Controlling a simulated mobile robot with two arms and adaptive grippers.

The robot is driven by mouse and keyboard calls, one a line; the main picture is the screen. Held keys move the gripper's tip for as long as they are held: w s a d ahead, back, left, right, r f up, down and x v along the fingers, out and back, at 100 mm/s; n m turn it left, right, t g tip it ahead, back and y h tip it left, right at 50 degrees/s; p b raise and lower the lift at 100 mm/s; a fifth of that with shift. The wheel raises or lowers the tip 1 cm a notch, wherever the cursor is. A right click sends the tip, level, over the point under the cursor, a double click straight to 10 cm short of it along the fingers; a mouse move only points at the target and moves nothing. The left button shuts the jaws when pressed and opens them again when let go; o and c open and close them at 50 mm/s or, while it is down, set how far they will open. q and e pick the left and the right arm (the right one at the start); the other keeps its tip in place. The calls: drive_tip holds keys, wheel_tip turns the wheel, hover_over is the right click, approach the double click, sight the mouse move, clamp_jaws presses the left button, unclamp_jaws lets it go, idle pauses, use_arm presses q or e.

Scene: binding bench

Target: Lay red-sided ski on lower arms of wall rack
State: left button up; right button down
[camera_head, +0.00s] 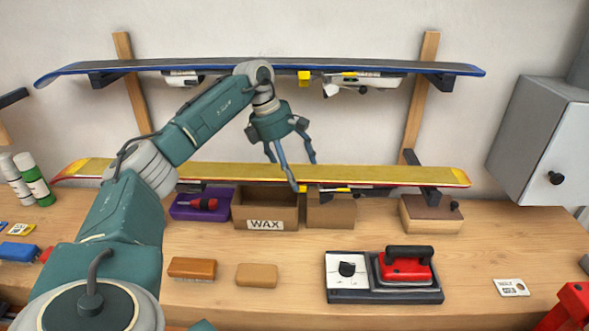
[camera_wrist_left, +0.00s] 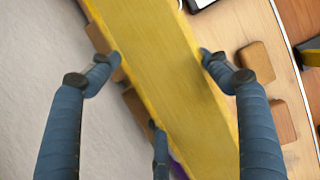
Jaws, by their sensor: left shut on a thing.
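The red-sided ski (camera_head: 385,176) shows its yellow face upward and runs level across the wall rack, with bindings hanging below. It lies over the right lower arm (camera_head: 430,193) of the rack; whether it touches the arm is not clear. The left lower arm is mostly hidden behind the ski and my arm. My left gripper (camera_head: 290,172) reaches down onto the ski near its middle and is shut on it. In the left wrist view its fingers (camera_wrist_left: 160,75) sit along both edges of the yellow ski (camera_wrist_left: 165,60).
A blue-sided ski (camera_head: 220,66) rests on the upper arms. Below are a purple bin (camera_head: 185,210), a WAX box (camera_head: 262,213), another cardboard box (camera_head: 332,213) and a wooden block (camera_head: 430,215). A red iron (camera_head: 405,265) stands on the bench. A grey cabinet (camera_head: 530,140) is at right.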

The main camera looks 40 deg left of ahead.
use_arm(q)
drive_tip(key=shift+r, duration=0.1)
drive_tip(key=o, duration=1.7)
drive_tip(key=shift+o, duration=0.4)
drive_tip(key=shift+d, duration=0.1)
drive_tip(key=shift+s, duration=0.1)
drive_tip(key=v, duration=1.2)
